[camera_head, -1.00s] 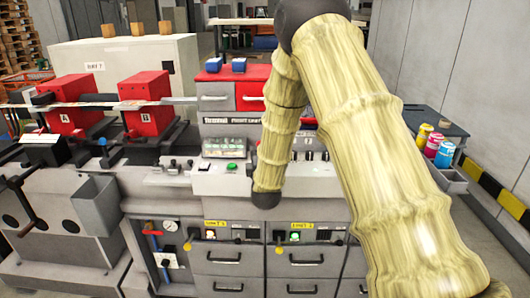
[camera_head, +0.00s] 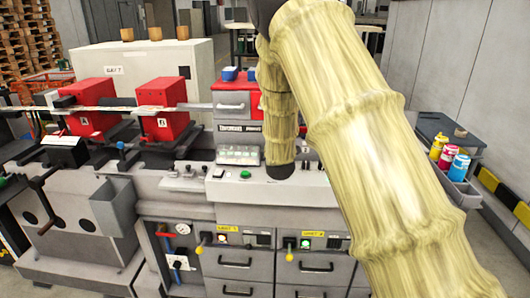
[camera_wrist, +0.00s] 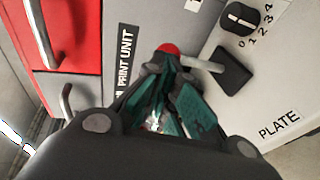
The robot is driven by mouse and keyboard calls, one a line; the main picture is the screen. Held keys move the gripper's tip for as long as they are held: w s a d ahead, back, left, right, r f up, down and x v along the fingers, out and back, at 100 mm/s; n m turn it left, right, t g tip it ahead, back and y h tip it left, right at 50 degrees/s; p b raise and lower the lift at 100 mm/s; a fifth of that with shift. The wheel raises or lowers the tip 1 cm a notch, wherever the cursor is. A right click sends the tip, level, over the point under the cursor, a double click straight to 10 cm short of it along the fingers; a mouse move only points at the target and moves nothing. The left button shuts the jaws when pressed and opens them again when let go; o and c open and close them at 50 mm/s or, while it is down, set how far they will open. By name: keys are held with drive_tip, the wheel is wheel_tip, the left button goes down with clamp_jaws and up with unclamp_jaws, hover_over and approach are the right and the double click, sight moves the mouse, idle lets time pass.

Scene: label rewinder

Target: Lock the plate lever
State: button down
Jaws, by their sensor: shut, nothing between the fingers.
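In the wrist view the plate lever is a red ball knob (camera_wrist: 169,48) on a short metal rod (camera_wrist: 203,64) that comes out of a black block (camera_wrist: 231,70). The word PLATE is printed on the light panel (camera_wrist: 279,125) near the block. My gripper (camera_wrist: 167,72), with teal finger pads, is shut and empty. Its tips lie right at the knob in the picture; I cannot tell whether they touch it. In the head view my arm hides the gripper and the lever.
A numbered dial (camera_wrist: 238,16) sits beside the black block. Red and grey drawers with metal handles (camera_wrist: 67,99) lie at the left of the wrist view. In the head view, red units (camera_head: 161,108) stand on the machine at left, and a side table with bottles (camera_head: 459,166) stands at right.

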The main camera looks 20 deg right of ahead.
drive_tip(key=shift+w+d+b, duration=0.35)
drive_tip(key=shift+w+b, duration=0.35)
drive_tip(key=shift+w, duration=0.1)
drive_tip(key=shift+w+d+r+b, duration=0.25)
drive_tip(key=shift+w+d+b, duration=0.05)
drive_tip(key=shift+w+b, duration=0.15)
drive_tip(key=s+a+r+b, duration=0.3)
drive_tip(key=s+r, duration=0.4)
drive_tip(key=s, duration=0.4)
drive_tip(key=shift+a+r, duration=0.25)
drive_tip(key=shift+r, duration=0.1)
drive_tip(key=shift+s, duration=0.1)
